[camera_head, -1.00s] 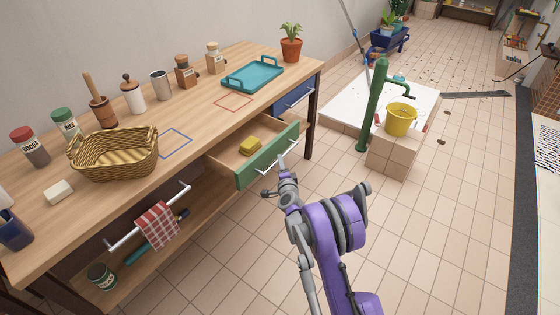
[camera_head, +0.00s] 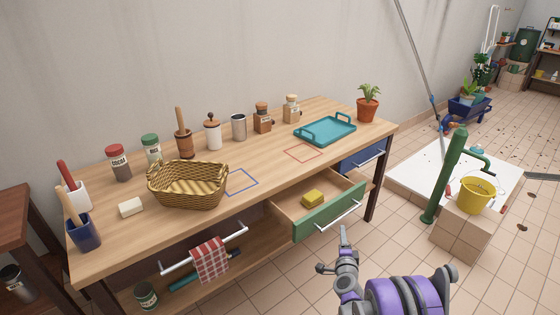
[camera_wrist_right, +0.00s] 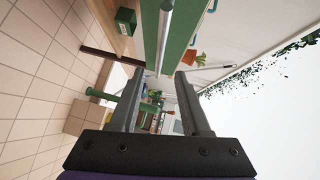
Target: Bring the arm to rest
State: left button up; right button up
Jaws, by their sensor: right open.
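My right gripper (camera_head: 343,238) is at the lower middle of the head view, in front of the pulled-out green drawer (camera_head: 330,219). In the right wrist view my right gripper (camera_wrist_right: 160,92) has its two fingers apart with nothing between them. The drawer's silver handle (camera_head: 338,214) runs just beyond the fingers; they look apart from it. A yellow sponge-like block (camera_head: 313,198) lies in the drawer. My left gripper is not in view.
A wooden workbench (camera_head: 270,165) holds a wicker basket (camera_head: 188,186), a teal tray (camera_head: 325,130), jars and a potted plant (camera_head: 367,103). A checked towel (camera_head: 210,260) hangs from a lower handle. A green pump (camera_head: 445,175) and yellow bucket (camera_head: 477,194) stand right. Tiled floor lies between.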

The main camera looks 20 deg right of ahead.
jog(key=s+a+r+n+y, duration=0.3)
jog(key=a+r+n+y, duration=0.3)
jog(key=a, duration=0.5)
jog(key=s+a+r+n+g+y, duration=0.1)
jog(key=s+a+r+n+g, duration=0.25)
jog(key=s+a+n, duration=0.4)
jog(key=s+a+f+n+g, duration=0.2)
jog(key=s+n+g, duration=0.15)
jog(key=s, duration=1.05)
jog(key=s+a+f+n+g, duration=0.2)
jog(key=s+n+g, duration=0.15)
jog(key=s, duration=0.95)
pick_arm(q)
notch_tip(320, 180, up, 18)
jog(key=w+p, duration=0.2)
jog(key=p, duration=1.4)
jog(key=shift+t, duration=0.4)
pick_arm(e)
notch_tip(320, 180, up, 19)
jog(key=w, duration=0.2)
jog(key=shift+f+t+h, duration=0.15)
jog(key=shift+t+h, duration=0.15)
jog(key=shift+t, duration=0.15)
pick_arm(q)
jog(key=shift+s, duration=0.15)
pick_arm(e)
jog(key=shift+s+d+n, duration=0.1)
jog(key=shift+s+n, duration=0.1)
jog(key=shift+n, duration=0.05)
